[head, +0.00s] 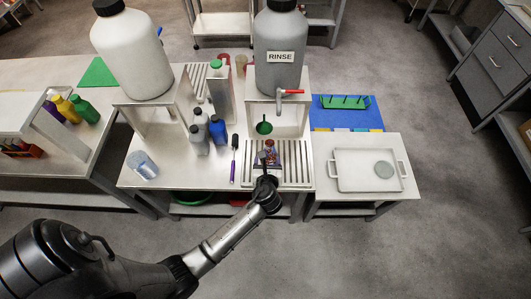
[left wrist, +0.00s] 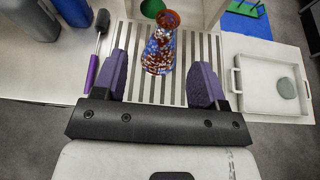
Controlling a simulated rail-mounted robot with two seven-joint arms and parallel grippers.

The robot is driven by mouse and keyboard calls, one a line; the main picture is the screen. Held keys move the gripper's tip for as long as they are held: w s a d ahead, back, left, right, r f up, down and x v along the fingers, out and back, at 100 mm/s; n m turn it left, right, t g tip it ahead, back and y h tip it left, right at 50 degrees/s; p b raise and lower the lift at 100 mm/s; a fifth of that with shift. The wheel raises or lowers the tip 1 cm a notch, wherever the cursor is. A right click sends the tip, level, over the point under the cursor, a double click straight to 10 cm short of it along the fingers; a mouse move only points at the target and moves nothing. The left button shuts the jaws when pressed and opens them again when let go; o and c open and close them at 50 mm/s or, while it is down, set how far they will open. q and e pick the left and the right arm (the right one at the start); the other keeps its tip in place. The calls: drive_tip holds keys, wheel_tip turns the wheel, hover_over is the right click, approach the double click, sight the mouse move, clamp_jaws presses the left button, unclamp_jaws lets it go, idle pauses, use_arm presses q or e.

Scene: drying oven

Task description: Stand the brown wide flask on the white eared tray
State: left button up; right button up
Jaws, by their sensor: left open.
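The brown wide flask (left wrist: 160,48) stands upright on a slatted steel drainboard, its neck amber and its body mottled blue, white and brown. In the head view the flask (head: 271,150) is partly hidden by my gripper. My left gripper (left wrist: 160,76) is open, its two purple-padded fingers apart, one to each side of the flask's lower part in the picture. Whether they reach around it I cannot tell. The white eared tray (head: 344,181) lies on the table to the right, with a grey round disc (head: 384,169) on its right side. My right gripper is not in view.
A green funnel (head: 264,126) sits behind the flask, under the RINSE jug's (head: 281,75) red-handled tap. A blue mat with a green rack (head: 342,102) lies behind the tray.

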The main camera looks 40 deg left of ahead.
sight(270, 141)
use_arm(q)
drive_tip(key=x, duration=0.2)
drive_tip(key=b+x, duration=0.1)
drive_tip(key=x, duration=0.5)
drive_tip(key=shift+w+d+b, duration=0.25)
drive_tip(key=shift+w+b, duration=0.1)
drive_tip(key=shift+w, duration=0.2)
drive_tip(key=b+x, duration=0.1)
drive_tip(key=x, duration=0.3)
drive_tip(key=shift+f, duration=0.2)
drive_tip(key=shift+w+a+f+b, duration=0.2)
drive_tip(key=shift+w+a+b, duration=0.15)
drive_tip(key=shift+w, duration=0.1)
clamp_jaws()
